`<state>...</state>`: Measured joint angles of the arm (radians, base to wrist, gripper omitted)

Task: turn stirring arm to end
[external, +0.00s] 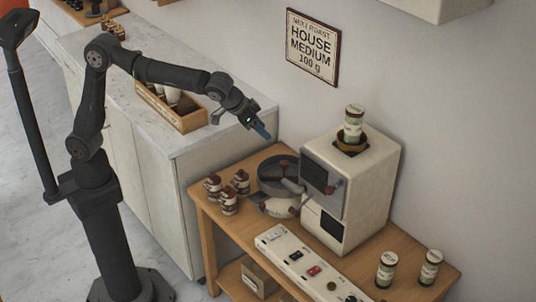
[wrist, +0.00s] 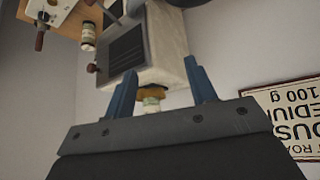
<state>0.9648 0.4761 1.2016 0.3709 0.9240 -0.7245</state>
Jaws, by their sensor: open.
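In the external view, the round dark cooling pan (external: 270,168) sits on the wooden cart in front of the cream roaster (external: 370,182). A pale grey bar, seemingly the stirring arm (external: 292,186), lies across the pan's right side, close to the roaster front. My gripper (external: 263,132) hangs above and behind the pan, pointing down to the right, and touches nothing. In the wrist view my gripper (wrist: 163,85) has its two blue fingers spread wide with nothing held between them. The roaster (wrist: 172,62) shows beyond them; I cannot make out the stirring arm there.
Brown-and-white jars (external: 229,201) stand left of the pan. A labelled can (external: 354,124) sits in the roaster's top funnel. A switch panel (external: 300,262) lies along the cart front, with two cans (external: 387,268) at right. A wall sign (external: 313,47) hangs behind. Air around my gripper is clear.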

